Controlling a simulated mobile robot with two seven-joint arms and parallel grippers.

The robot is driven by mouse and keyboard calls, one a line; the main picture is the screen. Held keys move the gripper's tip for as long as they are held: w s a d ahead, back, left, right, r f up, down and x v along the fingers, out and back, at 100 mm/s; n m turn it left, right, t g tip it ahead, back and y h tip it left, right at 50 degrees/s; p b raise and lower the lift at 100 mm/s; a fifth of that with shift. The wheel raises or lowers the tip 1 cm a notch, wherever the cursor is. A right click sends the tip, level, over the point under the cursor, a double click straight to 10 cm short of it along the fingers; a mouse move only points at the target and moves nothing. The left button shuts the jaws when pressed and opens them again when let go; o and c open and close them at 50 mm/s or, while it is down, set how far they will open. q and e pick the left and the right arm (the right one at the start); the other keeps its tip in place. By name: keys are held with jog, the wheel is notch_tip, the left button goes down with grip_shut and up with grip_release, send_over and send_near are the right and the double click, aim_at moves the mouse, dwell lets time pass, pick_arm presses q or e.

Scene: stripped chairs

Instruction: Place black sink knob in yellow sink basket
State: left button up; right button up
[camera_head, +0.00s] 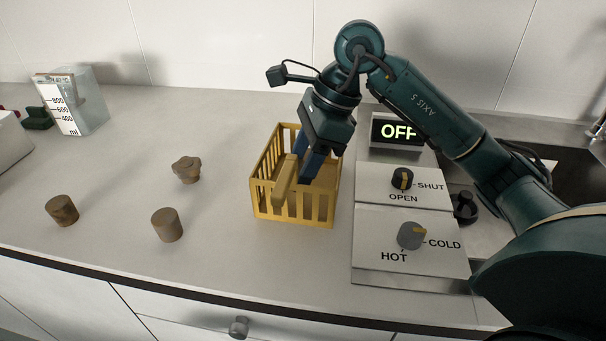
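The yellow basket (322,207) stands on the counter, left of the control panel, with slatted sides and a thick yellow bar along its front left. My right gripper (306,170) reaches down into the basket from above. Its blue fingers are partly hidden by the yellow bar, and I cannot tell whether they hold anything. A black knob (465,206) is right of the panel by the sink, partly behind my arm. Another black knob with a yellow mark (402,178) is on the panel between SHUT and OPEN. My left gripper is not in view.
A grey knob (411,235) is on the front panel section, below an OFF display (394,131). Several brown knobs, one of them lobed (186,169), stand on the left counter. A measuring jug (75,103) is at the back left. The dark sink (556,160) is at the right.

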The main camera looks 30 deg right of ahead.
jog(key=shift+f, duration=1.4)
jog(key=shift+f+b, duration=0.25)
jog(key=shift+b, duration=0.05)
jog(key=o, duration=0.7)
jog(key=shift+r, duration=0.15)
jog(key=shift+r+p, duration=0.2)
jog(key=shift+p, duration=0.15)
jog(key=v, duration=1.2)
jog(key=shift+d, duration=0.1)
jog(key=shift+f, duration=0.1)
